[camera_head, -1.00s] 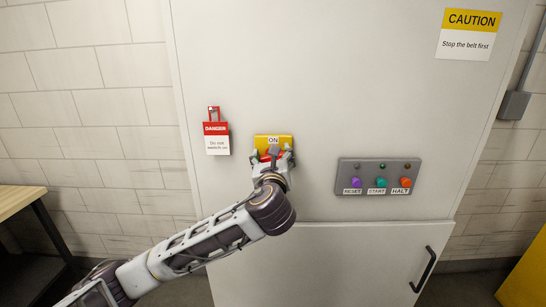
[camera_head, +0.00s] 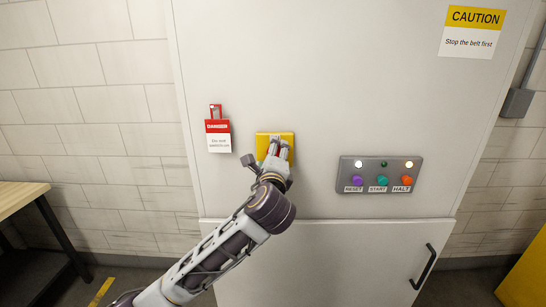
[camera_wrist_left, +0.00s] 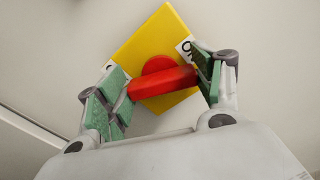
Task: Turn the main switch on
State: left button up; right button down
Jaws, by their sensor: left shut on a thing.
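The main switch is a yellow square plate (camera_head: 262,143) with a red handle on the white cabinet door. In the left wrist view the yellow plate (camera_wrist_left: 150,45) looks tilted, and the red bar handle (camera_wrist_left: 160,83) lies between my left gripper's green-padded fingers. My left gripper (camera_head: 277,148) is shut on the handle, with a finger at each end of the bar. It covers much of the plate in the head view, and the ON label is hidden there. Parts of white labels show beside the fingers in the wrist view. My right gripper is not in view.
A red and white danger tag (camera_head: 218,136) hangs left of the switch. A grey panel (camera_head: 380,172) with reset, start and halt buttons is to the right; its left and right lamps glow, the middle one is dark. A caution sign (camera_head: 472,32) is above.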

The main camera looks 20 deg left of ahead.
pick_arm(q)
jog(key=n, duration=0.4)
jog(key=shift+f+n, duration=0.2)
jog(key=shift+n, duration=0.2)
jog(key=o, duration=1)
jog(key=shift+s, duration=0.1)
jog(key=shift+v, duration=5.9)
